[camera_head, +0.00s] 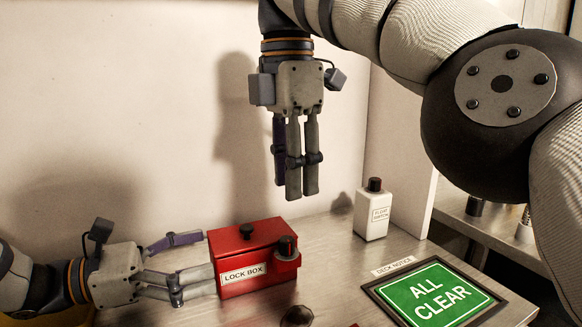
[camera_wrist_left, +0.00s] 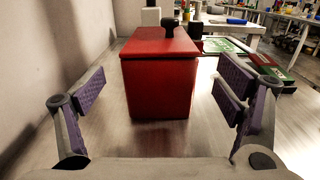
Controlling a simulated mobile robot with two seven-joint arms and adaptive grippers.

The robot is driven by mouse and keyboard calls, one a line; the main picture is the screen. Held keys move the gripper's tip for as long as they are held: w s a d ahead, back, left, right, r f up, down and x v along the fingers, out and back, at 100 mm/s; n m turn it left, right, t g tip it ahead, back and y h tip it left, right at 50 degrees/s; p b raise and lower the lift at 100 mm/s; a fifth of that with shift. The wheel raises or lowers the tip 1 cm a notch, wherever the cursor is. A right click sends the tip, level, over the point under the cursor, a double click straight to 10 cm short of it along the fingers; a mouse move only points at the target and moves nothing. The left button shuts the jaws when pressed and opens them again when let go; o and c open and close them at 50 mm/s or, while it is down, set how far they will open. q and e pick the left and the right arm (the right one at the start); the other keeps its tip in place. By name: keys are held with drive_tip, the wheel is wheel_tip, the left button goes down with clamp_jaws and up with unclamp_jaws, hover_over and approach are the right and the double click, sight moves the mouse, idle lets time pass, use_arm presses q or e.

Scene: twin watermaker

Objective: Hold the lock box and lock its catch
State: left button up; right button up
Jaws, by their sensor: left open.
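The red lock box (camera_head: 255,252) stands on the metal counter with its lid down and a "LOCK BOX" label on its front. A black knob (camera_head: 246,231) sits on the lid, and a dark round knob (camera_head: 286,246) tops a red bracket at the front right corner. I cannot tell which is the catch or how it is set. My left gripper (camera_head: 204,258) is open at the box's left end. In the left wrist view the box (camera_wrist_left: 160,85) is ahead between its fingers, with gaps on both sides. My right gripper (camera_head: 297,190) points down above and behind the box; its opening is unclear.
A white bottle (camera_head: 373,212) with a dark cap stands behind the box to the right. A green "ALL CLEAR" sign (camera_head: 437,293) lies at the front right. A dark round knob (camera_head: 297,316) is in front of the box. A wall (camera_head: 120,120) closes the back.

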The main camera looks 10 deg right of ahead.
sight(245, 246)
use_arm(q)
drive_tip(key=x, duration=0.7)
drive_tip(key=shift+w+d, duration=0.1)
drive_tip(key=shift+d, duration=0.2)
drive_tip(key=c, duration=1.7)
drive_tip(key=shift+o, duration=1.2)
drive_tip(key=o, duration=1.5)
drive_tip(key=shift+c, duration=0.2)
drive_tip(key=c, duration=1.5)
drive_tip(key=shift+o, duration=0.2)
